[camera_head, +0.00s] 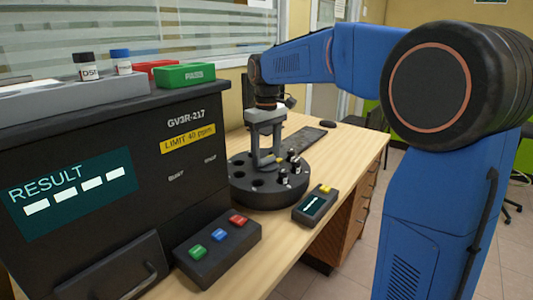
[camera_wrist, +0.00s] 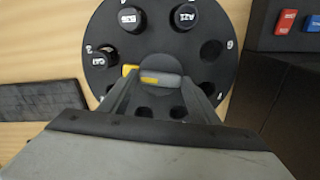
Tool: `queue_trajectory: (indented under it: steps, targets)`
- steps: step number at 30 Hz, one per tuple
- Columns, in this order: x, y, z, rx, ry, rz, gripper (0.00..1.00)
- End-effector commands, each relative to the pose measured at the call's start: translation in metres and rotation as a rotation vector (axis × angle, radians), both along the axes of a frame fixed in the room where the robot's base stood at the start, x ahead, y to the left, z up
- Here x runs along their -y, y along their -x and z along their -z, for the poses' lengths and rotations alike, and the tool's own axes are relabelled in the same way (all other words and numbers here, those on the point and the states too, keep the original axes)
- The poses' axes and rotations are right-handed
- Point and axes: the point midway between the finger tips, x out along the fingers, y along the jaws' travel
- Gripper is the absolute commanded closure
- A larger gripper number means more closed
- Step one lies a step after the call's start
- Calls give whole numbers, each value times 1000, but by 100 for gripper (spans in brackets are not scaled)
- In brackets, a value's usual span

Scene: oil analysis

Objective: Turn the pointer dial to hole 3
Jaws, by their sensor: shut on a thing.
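The pointer dial (camera_wrist: 160,79) is a grey bar with yellow marks at the centre of a round black carousel (camera_wrist: 222,80). Its yellow end points left in the wrist view, roughly towards the capped vial (camera_wrist: 104,61) at the left rim. My gripper (camera_wrist: 158,84) is shut on the dial, one finger at each end of the bar. In the head view my gripper (camera_head: 264,163) reaches straight down onto the carousel (camera_head: 262,199), and the dial is mostly hidden. Two more capped vials (camera_wrist: 131,18) (camera_wrist: 186,16) stand in holes at the top. The hole numbers are small; hole 3 is not clearly readable.
A black analyser (camera_head: 90,150) stands left of the carousel, with a button box (camera_head: 218,250) before it. A small handheld device (camera_head: 314,205) lies right of the carousel, near the edge of the wooden table (camera_head: 345,150). A dark keyboard-like slab (camera_head: 305,140) lies behind.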

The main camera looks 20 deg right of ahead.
Motion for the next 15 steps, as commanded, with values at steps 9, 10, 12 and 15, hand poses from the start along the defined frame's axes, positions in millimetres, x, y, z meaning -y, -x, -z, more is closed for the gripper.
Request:
queue_trajectory:
  steps: [9,10,12,15]
  targets:
    - [0,0,0,1,0,163,66]
    - [0,0,0,1,0,172,66]
    - [0,0,0,1,0,189,66]
    - [0,0,0,1,0,205,66]
